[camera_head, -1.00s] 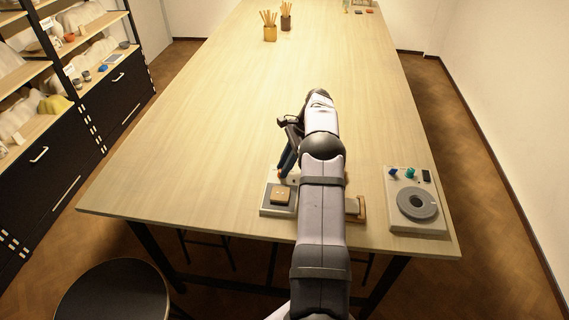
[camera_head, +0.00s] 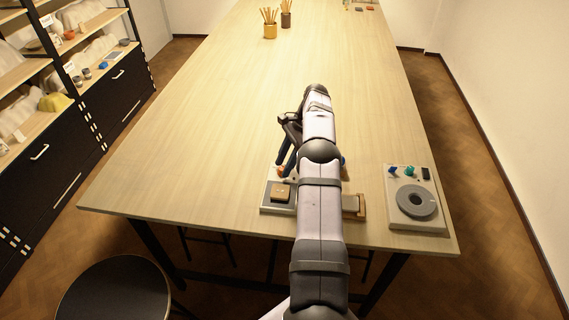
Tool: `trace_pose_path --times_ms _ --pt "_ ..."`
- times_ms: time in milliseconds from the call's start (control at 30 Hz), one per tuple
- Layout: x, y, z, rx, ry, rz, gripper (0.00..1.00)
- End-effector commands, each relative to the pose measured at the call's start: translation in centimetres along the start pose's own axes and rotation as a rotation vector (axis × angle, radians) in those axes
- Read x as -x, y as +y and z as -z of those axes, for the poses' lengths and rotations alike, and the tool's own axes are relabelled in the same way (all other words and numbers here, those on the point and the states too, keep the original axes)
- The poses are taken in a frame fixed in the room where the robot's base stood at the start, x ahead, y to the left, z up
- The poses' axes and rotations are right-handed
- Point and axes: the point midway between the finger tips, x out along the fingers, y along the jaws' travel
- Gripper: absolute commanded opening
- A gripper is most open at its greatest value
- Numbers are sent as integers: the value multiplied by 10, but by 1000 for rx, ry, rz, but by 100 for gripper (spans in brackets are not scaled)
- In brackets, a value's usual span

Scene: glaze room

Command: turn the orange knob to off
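A pale panel (camera_head: 266,205) lies at the near edge of the table, largely hidden under my arm. A small orange part (camera_head: 281,171) shows at its far left, right by the end of my gripper (camera_head: 283,170); it may be the orange knob, but it is too small and covered to tell its setting. Another orange-brown spot (camera_head: 344,160) shows on the other side of my arm. My gripper points down at the panel's far left. Its fingertips are too small to tell whether they are open, shut or touching the orange part.
A square tan piece (camera_head: 281,193) sits on the panel, and a tan block (camera_head: 353,206) shows to the right. A second panel (camera_head: 432,215) with a grey dial, a blue knob and a teal knob stands further right. The table's (camera_head: 210,150) middle is clear.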

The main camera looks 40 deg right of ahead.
Motion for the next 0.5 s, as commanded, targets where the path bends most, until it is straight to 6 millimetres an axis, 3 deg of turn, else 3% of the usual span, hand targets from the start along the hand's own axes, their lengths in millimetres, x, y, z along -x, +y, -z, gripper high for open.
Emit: trace_pose_path --times_ms 500 --pt "9 0 -4 1 0 1 38"
